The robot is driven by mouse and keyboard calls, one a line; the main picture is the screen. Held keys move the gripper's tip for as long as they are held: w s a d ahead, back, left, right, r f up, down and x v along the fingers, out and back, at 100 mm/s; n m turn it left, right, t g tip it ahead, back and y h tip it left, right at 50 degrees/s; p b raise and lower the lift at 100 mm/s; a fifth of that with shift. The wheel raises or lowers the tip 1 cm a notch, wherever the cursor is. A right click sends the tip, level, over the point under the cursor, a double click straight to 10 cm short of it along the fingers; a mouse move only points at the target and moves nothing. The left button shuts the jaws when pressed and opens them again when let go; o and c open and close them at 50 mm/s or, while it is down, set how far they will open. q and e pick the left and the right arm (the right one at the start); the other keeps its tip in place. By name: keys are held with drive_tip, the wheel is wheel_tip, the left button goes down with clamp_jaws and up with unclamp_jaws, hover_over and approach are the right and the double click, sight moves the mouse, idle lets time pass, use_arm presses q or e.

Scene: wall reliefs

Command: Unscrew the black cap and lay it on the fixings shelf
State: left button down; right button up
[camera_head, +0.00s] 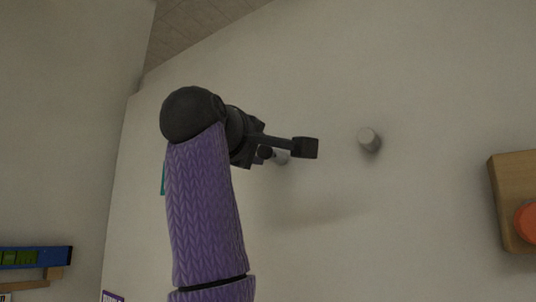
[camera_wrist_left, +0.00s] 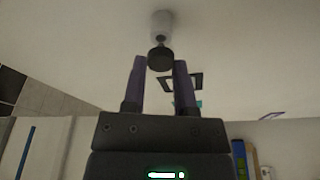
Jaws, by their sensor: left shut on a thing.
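The black cap (camera_wrist_left: 160,58) sits between the two fingertips of my left gripper (camera_wrist_left: 160,72), which is shut on it. Just beyond the cap in the left wrist view, a thin grey neck leads to a pale round stud (camera_wrist_left: 162,24) on the wall. I cannot tell whether the cap is still threaded there. I cannot identify the fixings shelf for sure. My right gripper is not in view.
A wooden block with an orange disc (camera_head: 528,222) is at the right edge. A blue and green item (camera_head: 36,257) is at lower left, above a wooden piece. The wall between is bare.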

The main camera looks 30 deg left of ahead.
use_arm(q)
drive_tip(key=shift+s+a+b, duration=0.2)
drive_tip(key=shift+s+b, duration=0.6)
drive_tip(key=shift+s, duration=1)
drive_tip(key=shift+s+b, duration=0.4)
drive_tip(key=shift+s, duration=0.6)
